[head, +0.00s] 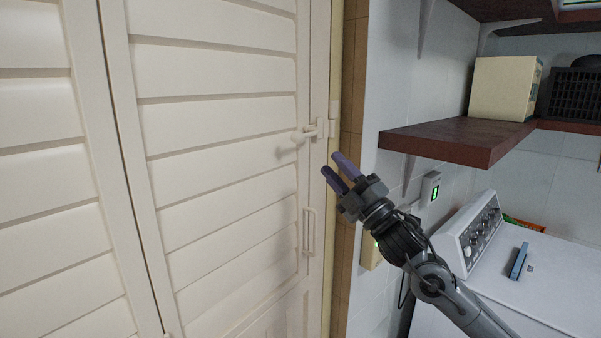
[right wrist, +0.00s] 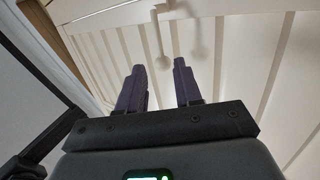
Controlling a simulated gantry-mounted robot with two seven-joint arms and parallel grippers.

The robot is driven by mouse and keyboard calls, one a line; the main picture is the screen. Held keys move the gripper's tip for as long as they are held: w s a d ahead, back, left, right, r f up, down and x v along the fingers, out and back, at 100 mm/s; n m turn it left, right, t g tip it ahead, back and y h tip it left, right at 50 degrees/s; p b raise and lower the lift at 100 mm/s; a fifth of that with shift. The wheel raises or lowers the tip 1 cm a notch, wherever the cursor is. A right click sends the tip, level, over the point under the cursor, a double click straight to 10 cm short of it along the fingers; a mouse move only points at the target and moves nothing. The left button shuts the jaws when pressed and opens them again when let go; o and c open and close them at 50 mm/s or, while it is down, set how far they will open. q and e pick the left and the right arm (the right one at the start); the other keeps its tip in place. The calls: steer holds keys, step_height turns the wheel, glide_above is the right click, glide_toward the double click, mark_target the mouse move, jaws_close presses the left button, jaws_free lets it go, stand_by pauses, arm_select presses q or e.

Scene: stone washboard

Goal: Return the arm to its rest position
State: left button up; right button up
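My right gripper (head: 337,169) is in the middle of the head view, its arm coming in from the lower right. Its two dark purple fingers are apart with nothing between them. They point up and left toward the louvered door. In the right wrist view the gripper (right wrist: 159,75) also shows two separated fingers, with the pale door beyond. My left gripper is not in view.
A white louvered door (head: 215,160) with a latch (head: 308,133) and a handle (head: 309,232) fills the left. At right are a wooden shelf (head: 455,139) holding a cream box (head: 502,88), and a white washing machine (head: 550,285) below. The arm passes close to the machine's left side.

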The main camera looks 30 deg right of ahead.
steer(key=s+a+f+m+g+h, duration=0.1)
steer(key=a+f+m+g, duration=0.35)
steer(key=f, duration=1.25)
steer(key=s+a+f+m+g, duration=0.1)
steer(key=a+f, duration=0.6)
steer(key=f, duration=1.1)
steer(key=s+a+f+m+g+h, duration=0.2)
steer(key=s+a+f+m+g, duration=0.25)
steer(key=s+f, duration=0.8)
steer(key=s+a+f+m+g+h, duration=0.1)
steer(key=s+f+m+g, duration=0.35)
steer(key=s, duration=0.65)
steer(key=s+a+f+m+g+h, duration=0.1)
steer(key=s+f+m+g, duration=0.25)
steer(key=s+g, duration=0.45)
step_height(320, 180, up, 29)
steer(key=s+t+p, duration=0.1)
steer(key=s+p, duration=0.1)
steer(key=p, duration=2.8)
steer(key=shift+s+d+r+t, duration=0.15)
steer(key=shift+s+r+t, duration=0.05)
steer(key=shift+s+t, duration=0.15)
